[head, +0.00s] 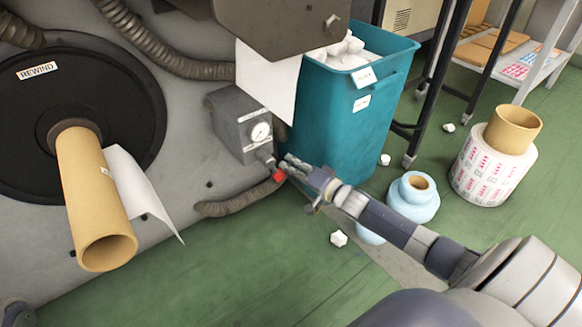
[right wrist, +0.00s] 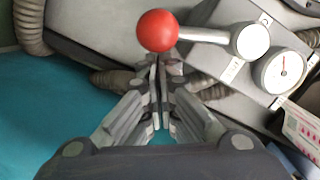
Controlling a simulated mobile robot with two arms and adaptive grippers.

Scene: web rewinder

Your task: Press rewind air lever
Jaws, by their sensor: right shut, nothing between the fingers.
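The rewind air lever has a red ball knob (head: 279,177) on a short metal arm. It juts from the lower front of a grey box with a round gauge (head: 261,131) on the machine face. In the right wrist view the red knob (right wrist: 157,31) is large, just beyond the fingertips, with its metal arm running right to a round hub (right wrist: 250,41). My right gripper (head: 284,163) is shut and empty, its tips close to the knob in the head view. In the right wrist view its fingers (right wrist: 160,62) meet just below the knob; I cannot tell whether they touch it.
A teal bin (head: 345,125) full of white scraps stands right behind my right gripper. A black rewind disc (head: 130,110) with a cardboard core (head: 95,200) is at left. A corrugated hose (head: 235,204) runs below the box. Rolls (head: 413,200) stand on the green floor at right.

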